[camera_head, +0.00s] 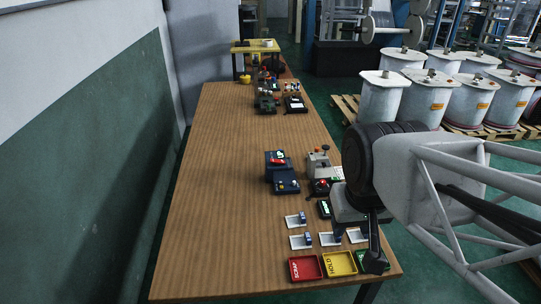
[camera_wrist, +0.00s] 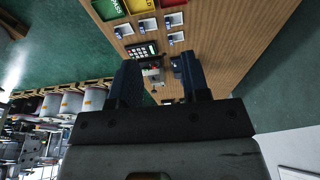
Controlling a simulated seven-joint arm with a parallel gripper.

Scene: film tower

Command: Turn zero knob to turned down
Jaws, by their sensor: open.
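My gripper (camera_head: 374,258) hangs over the near right part of the table in the head view. In the wrist view its two dark fingers (camera_wrist: 158,68) stand apart with nothing held between them. A grey device with a dark base (camera_head: 319,168) and a red part stands left of my arm in the head view. Beside it stands a dark blue device (camera_head: 281,172) with small coloured controls. In the wrist view a grey and red device (camera_wrist: 152,72) shows between the fingers, partly hidden. I cannot tell which small part is the zero knob, nor how it is turned.
Red (camera_head: 306,268), yellow (camera_head: 340,263) and green trays line the table's near edge. Several small white plates with blue parts lie behind them. A keypad device (camera_wrist: 142,50) lies near the fingers. The table's left side is clear; more devices stand farther back.

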